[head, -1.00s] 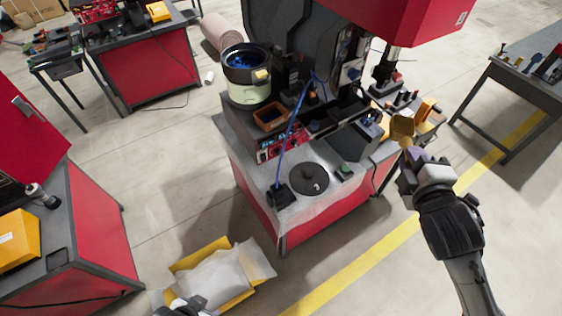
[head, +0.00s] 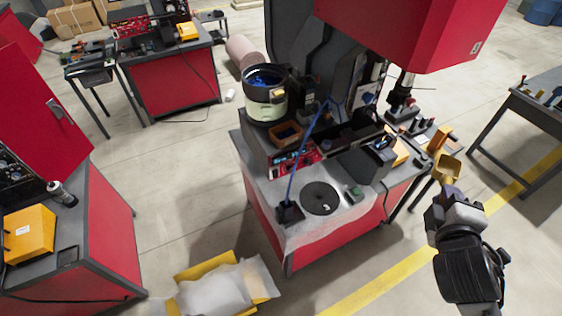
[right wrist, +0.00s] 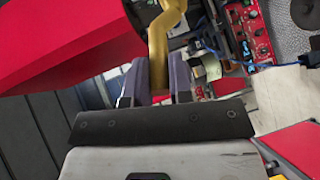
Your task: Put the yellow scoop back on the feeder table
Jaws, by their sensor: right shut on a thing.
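The yellow scoop (head: 447,168) is held up in my right gripper (head: 450,190), at the right of the head view. In the right wrist view the scoop's yellow handle (right wrist: 158,50) stands between the two fingers of the gripper (right wrist: 158,82), which are shut on it. The scoop is in the air, to the right of the feeder table (head: 300,228), a grey-topped table with red sides. The black bowl feeder (head: 265,90) with blue parts in it stands at the table's back left. My left gripper does not show in the head view now.
A black round disc (head: 320,198) and a small brown bin (head: 288,133) are on the feeder table, with bare top at its front. A red machine head (head: 410,30) hangs above. A yellow box with a clear bag (head: 215,288) lies on the floor in front.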

